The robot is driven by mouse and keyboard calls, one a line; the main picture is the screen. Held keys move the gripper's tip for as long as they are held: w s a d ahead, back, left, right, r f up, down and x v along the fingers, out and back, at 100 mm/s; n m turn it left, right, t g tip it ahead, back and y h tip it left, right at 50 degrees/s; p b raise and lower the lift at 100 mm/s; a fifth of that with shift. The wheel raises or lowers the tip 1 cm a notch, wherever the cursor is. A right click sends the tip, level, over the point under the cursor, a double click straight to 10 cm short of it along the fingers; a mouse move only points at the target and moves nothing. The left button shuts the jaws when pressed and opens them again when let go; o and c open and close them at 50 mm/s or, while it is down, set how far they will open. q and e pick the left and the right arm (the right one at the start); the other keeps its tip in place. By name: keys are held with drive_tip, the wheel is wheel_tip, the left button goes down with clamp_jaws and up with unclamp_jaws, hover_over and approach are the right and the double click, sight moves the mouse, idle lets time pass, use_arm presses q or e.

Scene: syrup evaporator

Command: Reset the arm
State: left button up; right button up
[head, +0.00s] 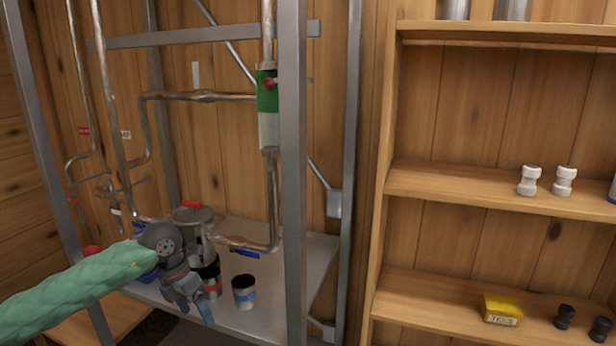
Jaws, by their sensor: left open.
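My left arm, in a green sleeve, reaches in from the lower left of the head view. My left gripper (194,306) is open and points down at the front of the metal rack's lower shelf. I see nothing between its fingers. A cup with a red band (211,280) stands right beside and behind it, partly hidden by the gripper. My right arm and gripper are not in view.
The metal rack's upright (293,180) stands right of the gripper. Copper pipes (200,97) and a lidded pot (190,215) are behind it. The wooden shelf unit (490,180) at right holds white fittings (529,180), a yellow box (501,310) and black fittings (564,316).

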use_arm(q)
drive_tip(key=s+d+f+n+t+h, duration=0.2)
drive_tip(key=d+f+n+t+h, duration=0.15)
drive_tip(key=d+n+h, duration=0.45)
drive_tip(key=a+f+n+t+y, duration=0.55)
drive_tip(key=a+f+n, duration=0.25)
drive_tip(key=a+n, duration=0.2)
drive_tip(key=a+f+n+t+y, duration=0.4)
drive_tip(key=a+f+n+t, duration=0.25)
drive_tip(key=a+n, duration=0.35)
drive_tip(key=s+a+f+n+g+y, duration=0.2)
drive_tip(key=s+a+f+g+y, duration=0.15)
drive_tip(key=s+a+f, duration=0.4)
drive_tip(key=s+a+f+n+g+y, duration=0.25)
drive_tip(key=s+a+f+g, duration=0.2)
drive_tip(key=s, duration=0.65)
drive_tip(key=s+a+f+n+g+y, duration=0.2)
drive_tip(key=s+a+f+g, duration=0.35)
drive_tip(key=s, duration=0.45)
drive_tip(key=s+d+f+n+h, duration=0.2)
drive_tip(key=s+d+f, duration=0.15)
drive_tip(key=d, duration=0.55)
drive_tip(key=s+d+f+n+h, duration=0.15)
drive_tip(key=d+f, duration=0.35)
drive_tip(key=d, duration=0.5)
drive_tip(key=d+f+n+h, duration=0.1)
drive_tip(key=d+h, duration=0.3)
drive_tip(key=d, duration=1.7)
drive_tip(key=shift+s+d+n, duration=0.35)
drive_tip(key=shift+n, duration=0.55)
